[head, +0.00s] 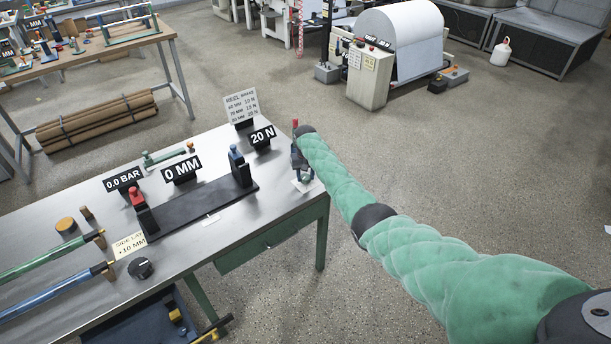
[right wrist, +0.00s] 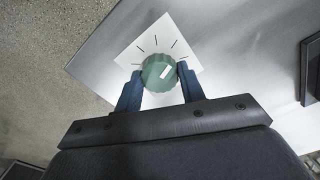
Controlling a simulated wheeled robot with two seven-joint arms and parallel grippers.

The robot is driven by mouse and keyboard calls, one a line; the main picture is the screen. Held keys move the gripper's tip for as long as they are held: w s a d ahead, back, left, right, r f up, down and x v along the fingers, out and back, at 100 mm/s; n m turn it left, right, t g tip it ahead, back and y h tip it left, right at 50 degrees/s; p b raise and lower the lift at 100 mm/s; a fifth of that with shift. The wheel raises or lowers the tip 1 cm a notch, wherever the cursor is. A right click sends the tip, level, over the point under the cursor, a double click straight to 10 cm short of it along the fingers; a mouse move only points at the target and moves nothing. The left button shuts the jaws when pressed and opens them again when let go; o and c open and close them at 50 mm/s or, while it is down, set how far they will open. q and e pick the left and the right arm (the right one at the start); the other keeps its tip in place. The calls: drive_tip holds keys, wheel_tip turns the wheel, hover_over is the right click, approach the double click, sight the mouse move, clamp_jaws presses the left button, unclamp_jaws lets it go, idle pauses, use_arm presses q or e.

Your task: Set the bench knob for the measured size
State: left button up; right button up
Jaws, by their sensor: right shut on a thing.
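In the right wrist view a green ribbed knob (right wrist: 157,80) with a white pointer mark sits on a white card (right wrist: 136,45) with black tick marks. The pointer slants toward the upper right. My right gripper (right wrist: 159,74) is shut on the knob, one blue finger on each side. Another sign reads 0 MM (head: 181,169). A reel brake card (head: 241,106) lists sizes with forces. My left gripper is not in view.
The steel bench (head: 270,199) carries a black measuring fixture (head: 190,212) with red and blue ends, a 0.0 BAR sign (head: 123,179), a side lay card (head: 130,244) and a black knob (head: 140,268). Green and blue rods lie at the left. Floor right of the bench is clear.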

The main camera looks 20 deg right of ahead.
sight(305, 176)
drive_tip(key=o, duration=1)
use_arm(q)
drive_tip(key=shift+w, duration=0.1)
use_arm(e)
drive_tip(key=shift+r, duration=0.45)
wheel_tip(305, 176, up, 6)
drive_tip(key=shift+f+b, duration=0.15)
drive_tip(key=shift+b, duration=1)
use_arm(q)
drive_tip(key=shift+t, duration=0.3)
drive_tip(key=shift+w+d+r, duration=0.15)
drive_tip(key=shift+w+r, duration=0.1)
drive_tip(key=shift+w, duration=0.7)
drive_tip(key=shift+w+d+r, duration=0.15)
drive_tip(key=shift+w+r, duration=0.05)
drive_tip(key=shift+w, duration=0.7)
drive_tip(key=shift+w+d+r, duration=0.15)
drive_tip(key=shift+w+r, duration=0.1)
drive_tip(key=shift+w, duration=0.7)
use_arm(e)
drive_tip(key=shift+r, duration=0.6)
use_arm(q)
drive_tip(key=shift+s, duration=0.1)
